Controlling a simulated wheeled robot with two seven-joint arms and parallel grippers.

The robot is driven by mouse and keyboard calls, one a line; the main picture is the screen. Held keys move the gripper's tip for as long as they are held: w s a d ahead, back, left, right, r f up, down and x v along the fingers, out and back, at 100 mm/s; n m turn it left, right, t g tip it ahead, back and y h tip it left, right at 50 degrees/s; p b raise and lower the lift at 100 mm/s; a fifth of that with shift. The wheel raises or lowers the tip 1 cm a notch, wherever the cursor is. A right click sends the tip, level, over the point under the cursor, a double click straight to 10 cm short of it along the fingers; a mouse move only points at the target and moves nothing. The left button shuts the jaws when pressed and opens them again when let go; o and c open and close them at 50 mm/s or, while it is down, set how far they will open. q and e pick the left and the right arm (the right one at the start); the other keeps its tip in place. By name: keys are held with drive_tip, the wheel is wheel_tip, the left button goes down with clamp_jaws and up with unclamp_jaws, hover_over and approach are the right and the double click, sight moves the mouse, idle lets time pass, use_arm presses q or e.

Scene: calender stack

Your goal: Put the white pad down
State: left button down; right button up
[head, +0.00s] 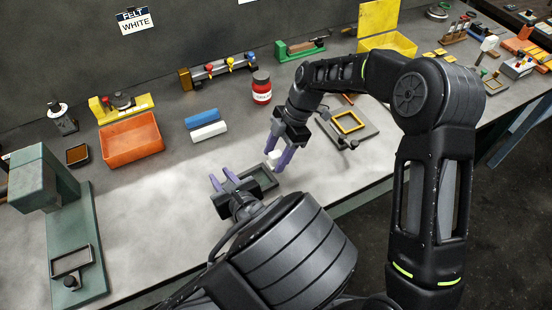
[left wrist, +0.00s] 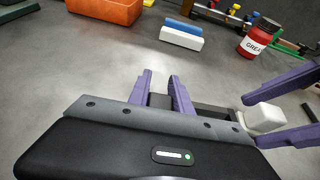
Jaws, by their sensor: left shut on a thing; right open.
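My left gripper (head: 222,182) is shut on the near-left side of a small dark tray (head: 266,181); its two purple fingers also show in the left wrist view (left wrist: 162,82). A small white pad (head: 273,160) is at the tray's far edge, between the purple fingers of my right gripper (head: 276,157). The right gripper is open around the pad, pointing down. In the left wrist view the pad (left wrist: 265,117) shows as a white block between the right fingers. I cannot tell whether its underside rests on the tray.
A blue block (head: 202,117) and a white block (head: 209,132) lie behind, near an orange bin (head: 132,138). A red grease jar (head: 262,86) stands behind my right gripper. A green press (head: 60,220) stands at left. The bench is clear between press and tray.

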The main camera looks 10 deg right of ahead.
clamp_jaws()
idle(0.5)
